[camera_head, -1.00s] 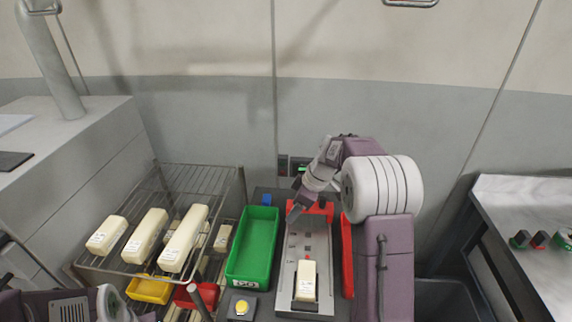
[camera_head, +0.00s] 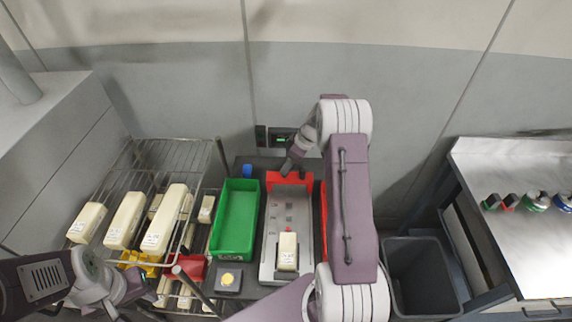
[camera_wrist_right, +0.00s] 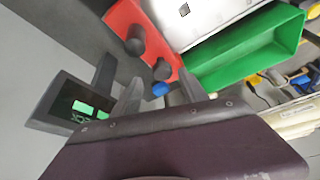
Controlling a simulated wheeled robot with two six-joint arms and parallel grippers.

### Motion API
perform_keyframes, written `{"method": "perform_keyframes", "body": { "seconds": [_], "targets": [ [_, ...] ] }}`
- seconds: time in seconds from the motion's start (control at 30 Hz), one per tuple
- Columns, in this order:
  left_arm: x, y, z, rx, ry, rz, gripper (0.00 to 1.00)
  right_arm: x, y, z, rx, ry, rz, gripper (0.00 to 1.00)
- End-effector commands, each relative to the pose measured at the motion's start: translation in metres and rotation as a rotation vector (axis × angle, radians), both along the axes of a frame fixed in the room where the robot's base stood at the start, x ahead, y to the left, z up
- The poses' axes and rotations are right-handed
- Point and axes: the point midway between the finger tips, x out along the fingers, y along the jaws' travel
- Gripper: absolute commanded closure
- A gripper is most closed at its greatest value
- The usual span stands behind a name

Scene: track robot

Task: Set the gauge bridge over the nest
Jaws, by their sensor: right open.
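A red piece (camera_head: 290,180), which looks like the gauge bridge, stands across the far end of a long grey plate (camera_head: 271,235), which I take as the nest. The right wrist view shows a red bar with dark knobs (camera_wrist_right: 140,40). A cream block (camera_head: 288,251) lies at the near end of the plate.
A green tray (camera_head: 235,218) stands left of the plate. A wire rack (camera_head: 165,155) with several cream blocks is further left. A yellow button box (camera_head: 228,279) is in front. A grey bin (camera_head: 420,275) stands at right.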

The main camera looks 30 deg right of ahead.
Motion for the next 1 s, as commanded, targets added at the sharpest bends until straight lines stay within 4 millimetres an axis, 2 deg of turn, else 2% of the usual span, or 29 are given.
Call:
{"method": "perform_keyframes", "body": {
  "seconds": [0.2,0.47,0.5,0.67,1.0],
  "targets": [
    [0.000,0.000,0.010,0.000,0.000,0.000,0.64,0.008,0.006,-0.024,0.000,0.000,0.000,0.49],
    [0.000,0.000,0.009,0.000,0.000,0.000,0.64,0.009,0.007,-0.028,0.001,-0.001,0.000,0.49],
    [0.000,0.000,0.009,0.000,0.000,0.000,0.64,0.009,0.007,-0.028,0.001,-0.001,0.000,0.55],
    [0.000,0.000,0.009,0.000,0.000,0.000,0.64,0.009,0.007,-0.027,0.000,-0.002,0.001,0.99],
    [0.000,0.000,0.009,0.000,0.000,0.000,0.64,0.010,0.007,-0.027,-0.001,-0.002,0.000,1.00]
  ]
}}
